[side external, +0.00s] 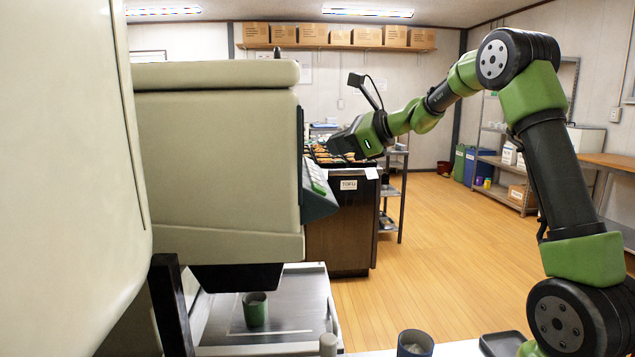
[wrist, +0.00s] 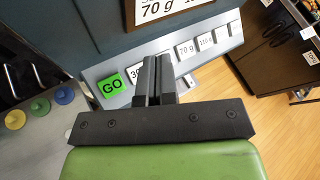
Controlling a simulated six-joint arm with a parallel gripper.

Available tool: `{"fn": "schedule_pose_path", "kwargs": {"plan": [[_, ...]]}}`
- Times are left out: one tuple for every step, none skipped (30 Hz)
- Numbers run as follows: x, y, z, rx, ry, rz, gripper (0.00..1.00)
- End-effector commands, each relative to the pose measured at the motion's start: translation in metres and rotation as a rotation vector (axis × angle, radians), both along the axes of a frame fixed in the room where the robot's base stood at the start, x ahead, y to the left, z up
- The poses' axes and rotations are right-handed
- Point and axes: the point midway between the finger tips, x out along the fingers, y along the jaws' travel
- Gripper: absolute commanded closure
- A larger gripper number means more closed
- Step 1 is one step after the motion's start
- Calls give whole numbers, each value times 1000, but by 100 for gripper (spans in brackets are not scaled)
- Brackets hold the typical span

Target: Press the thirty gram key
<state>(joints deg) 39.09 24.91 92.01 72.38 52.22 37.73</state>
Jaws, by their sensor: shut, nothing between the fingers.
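The key marked "30" (wrist: 134,74) is a white key in the sloped row on the machine's front, right of the green GO key (wrist: 112,86) in the wrist view. My fingers cover its right part. My gripper (wrist: 157,62) is shut and empty, its fingertips pointing at the row between the "30" key and the 70 g key (wrist: 187,50). Whether the tips touch the panel cannot be told. In the side external view my gripper (side external: 336,147) is by the machine's front, near the key panel (side external: 318,180).
A sign (wrist: 172,8) reading "70 g" is above the keys. More white keys run right, including 110 g (wrist: 207,41). Coloured round knobs (wrist: 40,105) are at left. A green cup (side external: 255,310) stands under the machine's outlet, and a dark cup (side external: 415,343) is in front.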

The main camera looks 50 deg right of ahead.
Motion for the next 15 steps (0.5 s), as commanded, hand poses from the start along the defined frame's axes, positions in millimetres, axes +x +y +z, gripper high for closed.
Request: {"fn": "schedule_pose_path", "kwargs": {"plan": [[3, 3, -8, 3, 4, 2, 100], [4, 5, -11, 3, 4, 2, 100], [6, 7, -16, 2, 5, 0, 100], [7, 8, -19, 1, 6, 0, 100], [8, 9, -22, 2, 4, 1, 100], [10, 11, -26, 2, 4, 1, 100], [11, 12, -28, 1, 3, 2, 100], [12, 12, -30, 1, 3, 1, 100], [13, 13, -32, 1, 2, 1, 100], [13, 14, -34, 0, 3, 1, 100], [14, 15, -35, 1, 3, 1, 100], [15, 15, -37, -1, 3, 0, 100], [15, 16, -38, -2, 3, 0, 100], [15, 16, -39, -2, 3, 0, 100], [15, 16, -39, -2, 3, 0, 100]]}}
